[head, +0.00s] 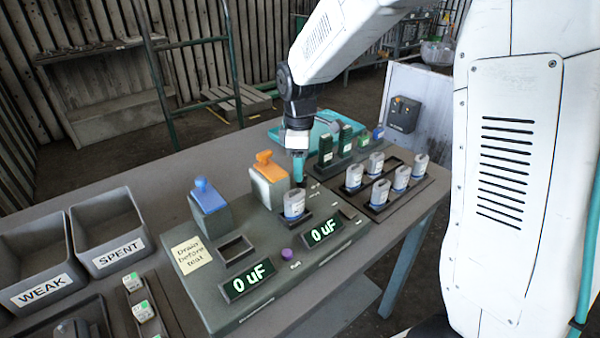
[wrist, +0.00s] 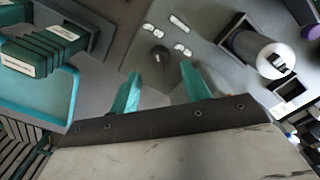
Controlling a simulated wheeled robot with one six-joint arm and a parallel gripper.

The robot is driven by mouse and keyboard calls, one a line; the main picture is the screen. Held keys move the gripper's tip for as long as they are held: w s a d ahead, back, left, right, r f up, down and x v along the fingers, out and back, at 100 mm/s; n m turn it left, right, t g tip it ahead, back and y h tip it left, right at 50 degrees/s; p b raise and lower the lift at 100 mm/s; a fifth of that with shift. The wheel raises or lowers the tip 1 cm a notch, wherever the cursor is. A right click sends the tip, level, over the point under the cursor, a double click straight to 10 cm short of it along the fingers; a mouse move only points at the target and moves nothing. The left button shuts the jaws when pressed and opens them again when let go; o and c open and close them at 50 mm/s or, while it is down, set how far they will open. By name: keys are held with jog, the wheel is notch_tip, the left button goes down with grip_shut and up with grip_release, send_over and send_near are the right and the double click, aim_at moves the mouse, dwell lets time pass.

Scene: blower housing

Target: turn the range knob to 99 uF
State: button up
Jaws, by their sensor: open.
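The range knob (wrist: 158,56) is a small dark round knob on the grey tester panel, with a light mark on top and several white labels around it in the wrist view. In the head view it cannot be made out near my gripper (head: 299,168). My gripper (wrist: 161,74) is open, its two teal fingers apart on either side of the line to the knob, with nothing between them. I cannot tell its exact height above the knob.
A capacitor (head: 295,204) stands in a tester socket close to my gripper; it also shows in the wrist view (wrist: 262,52). Orange (head: 268,167) and blue (head: 207,195) switch blocks, a purple button (head: 287,254) and a tray of capacitors (head: 418,187) are nearby. Bins (head: 112,262) stand at left.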

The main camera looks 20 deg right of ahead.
jog(key=shift+f, duration=1.45)
jog(key=c, duration=1)
